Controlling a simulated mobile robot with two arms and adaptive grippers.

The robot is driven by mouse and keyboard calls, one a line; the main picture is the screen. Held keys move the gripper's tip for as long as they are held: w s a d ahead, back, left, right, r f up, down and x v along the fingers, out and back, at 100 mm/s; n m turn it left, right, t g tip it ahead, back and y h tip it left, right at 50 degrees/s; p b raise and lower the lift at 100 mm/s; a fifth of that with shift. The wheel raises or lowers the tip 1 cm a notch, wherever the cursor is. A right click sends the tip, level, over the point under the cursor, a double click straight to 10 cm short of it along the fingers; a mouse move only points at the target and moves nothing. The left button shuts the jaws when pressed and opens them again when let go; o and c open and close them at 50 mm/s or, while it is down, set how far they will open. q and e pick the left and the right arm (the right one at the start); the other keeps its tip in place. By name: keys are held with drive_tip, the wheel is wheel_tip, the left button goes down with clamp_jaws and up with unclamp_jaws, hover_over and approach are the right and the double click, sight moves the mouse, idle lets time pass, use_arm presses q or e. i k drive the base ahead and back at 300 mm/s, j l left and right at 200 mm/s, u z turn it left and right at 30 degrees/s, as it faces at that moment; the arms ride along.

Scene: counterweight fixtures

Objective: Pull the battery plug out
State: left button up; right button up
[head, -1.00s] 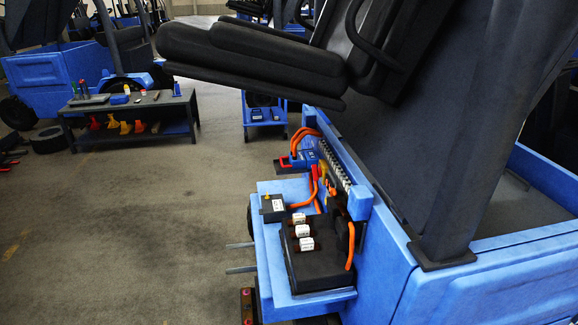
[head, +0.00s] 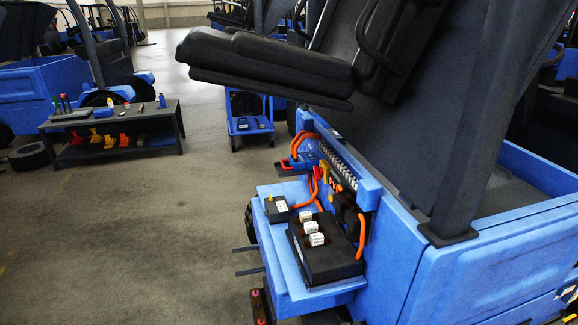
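A blue connector block (head: 305,160) with a red handle (head: 284,167) sits at the back end of the open compartment of the blue vehicle (head: 400,270). It looks like the battery plug, with orange cables (head: 298,143) running to it. It appears seated, but the joint is too small to tell clearly. Other orange cables (head: 362,238) run along the compartment. Neither of my grippers is in view.
A tilted black seat (head: 270,60) overhangs the compartment. A blue shelf holds a black block (head: 325,262) with white fuse-like parts (head: 317,239) and a small dark box (head: 277,209). A tool bench (head: 150,118) stands at left; the floor between is clear.

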sight(299, 164)
drive_tip(key=z, duration=0.8)
drive_tip(key=i+j+z, duration=0.15)
drive_tip(key=j+z, duration=1.25)
drive_tip(key=j, duration=0.25)
drive_tip(key=k+j+z, duration=0.15)
drive_tip(key=j+z, duration=0.35)
